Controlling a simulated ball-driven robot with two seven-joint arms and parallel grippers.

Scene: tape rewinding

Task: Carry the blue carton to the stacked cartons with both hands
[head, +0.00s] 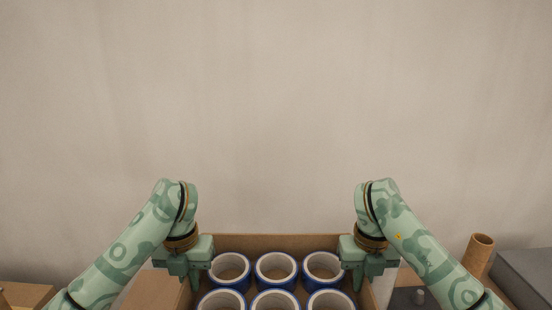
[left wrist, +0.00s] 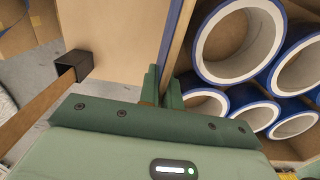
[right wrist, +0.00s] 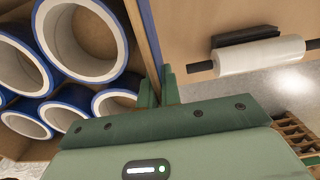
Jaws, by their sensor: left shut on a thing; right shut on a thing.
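The blue carton (head: 275,243) is an open brown box with a blue edge on its rim, at the bottom middle of the head view. It holds several white-and-blue tape rolls (head: 276,267). My left gripper (head: 195,282) is shut on its left wall; the wall edge (left wrist: 176,35) runs between the fingers in the left wrist view. My right gripper (head: 357,282) is shut on its right wall, and that edge (right wrist: 149,35) shows in the right wrist view. The carton's underside is hidden. The stacked cartons are not clearly identifiable in any view.
A cardboard tube (head: 479,255) and a grey box (head: 528,275) stand at the right. A wooden surface (head: 25,295) is at the far left. The left wrist view shows a black bracket (left wrist: 74,65); the right wrist view shows a white roll (right wrist: 262,55) on a bar.

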